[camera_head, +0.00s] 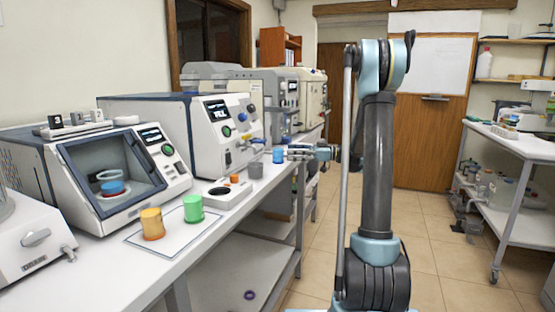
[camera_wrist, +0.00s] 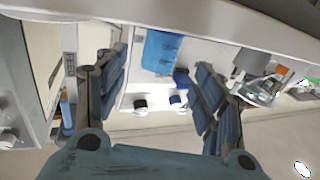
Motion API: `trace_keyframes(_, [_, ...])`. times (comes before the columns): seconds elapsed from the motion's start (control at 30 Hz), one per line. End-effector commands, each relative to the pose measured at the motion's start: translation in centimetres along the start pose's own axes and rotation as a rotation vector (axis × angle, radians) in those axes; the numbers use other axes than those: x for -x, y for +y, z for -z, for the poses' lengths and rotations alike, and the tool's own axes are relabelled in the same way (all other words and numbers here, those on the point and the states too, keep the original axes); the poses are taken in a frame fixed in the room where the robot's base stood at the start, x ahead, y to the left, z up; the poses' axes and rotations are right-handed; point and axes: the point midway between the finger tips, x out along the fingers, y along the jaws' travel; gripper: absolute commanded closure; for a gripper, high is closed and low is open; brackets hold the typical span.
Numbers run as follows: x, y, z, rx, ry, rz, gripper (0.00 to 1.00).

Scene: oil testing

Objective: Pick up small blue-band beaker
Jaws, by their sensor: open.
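A small blue beaker (camera_head: 278,156) stands near the front edge of the white bench, beside the grey machine in the head view. Its blue side (camera_wrist: 162,52) also shows in the wrist view, between the fingertips or just beyond them. My gripper (camera_head: 293,152) reaches in from the right at about the beaker's height. In the wrist view my gripper (camera_wrist: 162,72) is open, with one finger on each side of the beaker and visible gaps. I cannot tell how deep the beaker sits between the fingers.
A grey beaker (camera_head: 256,171) stands close to the blue one. A small orange piece (camera_head: 234,179) sits nearby. A green beaker (camera_head: 193,208) and an orange beaker (camera_head: 152,224) stand on a mat (camera_head: 206,225). A machine (camera_head: 200,125) backs the bench. Open floor lies right.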

Motion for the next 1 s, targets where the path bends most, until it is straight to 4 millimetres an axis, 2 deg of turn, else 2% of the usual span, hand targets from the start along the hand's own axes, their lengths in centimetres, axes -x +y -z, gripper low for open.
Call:
trace_keyframes(0.1, [-1.1, 0.0, 0.0, 0.000, 0.000, 0.002, 0.37])
trace_keyframes(0.37, [-2.3, 0.1, 0.1, 0.000, 0.000, 0.001, 0.37])
trace_keyframes(0.7, [-6.5, 0.2, 0.2, 0.000, 0.000, 0.002, 0.37])
trace_keyframes(0.93, [-6.6, 0.3, 0.2, 0.000, 0.000, 0.000, 0.37])
trace_keyframes(0.97, [-6.6, 0.3, 0.2, 0.000, 0.000, 0.000, 0.42])
trace_keyframes(1.0, [-6.6, 0.3, 0.2, 0.000, 0.000, 0.000, 0.51])
